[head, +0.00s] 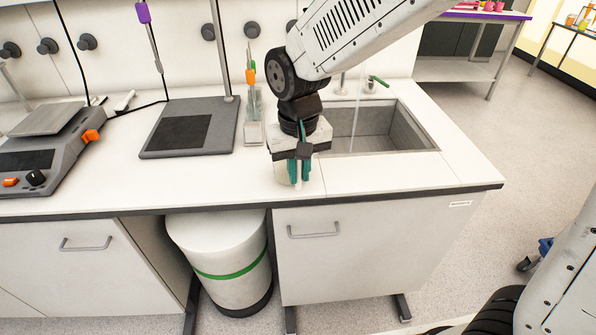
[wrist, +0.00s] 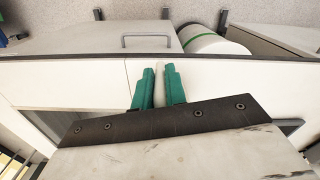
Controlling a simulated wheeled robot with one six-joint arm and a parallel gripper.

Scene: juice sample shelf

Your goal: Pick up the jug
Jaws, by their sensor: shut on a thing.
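My gripper (head: 299,176) points down over the front of the white counter, left of the sink. Its green fingers are shut on a pale, whitish jug (head: 281,174), which is mostly hidden behind the fingers and the gripper body. In the wrist view my gripper (wrist: 159,86) shows its two green fingers close together, with a narrow pale strip of the jug (wrist: 160,90) between them. I cannot tell whether the jug touches the counter or is just above it.
A sink (head: 375,130) with a tap lies right of my gripper. A narrow rack (head: 253,130) with orange and green items stands behind left. A dark stand base (head: 190,130) and a balance (head: 40,150) are farther left. The counter's front edge is close.

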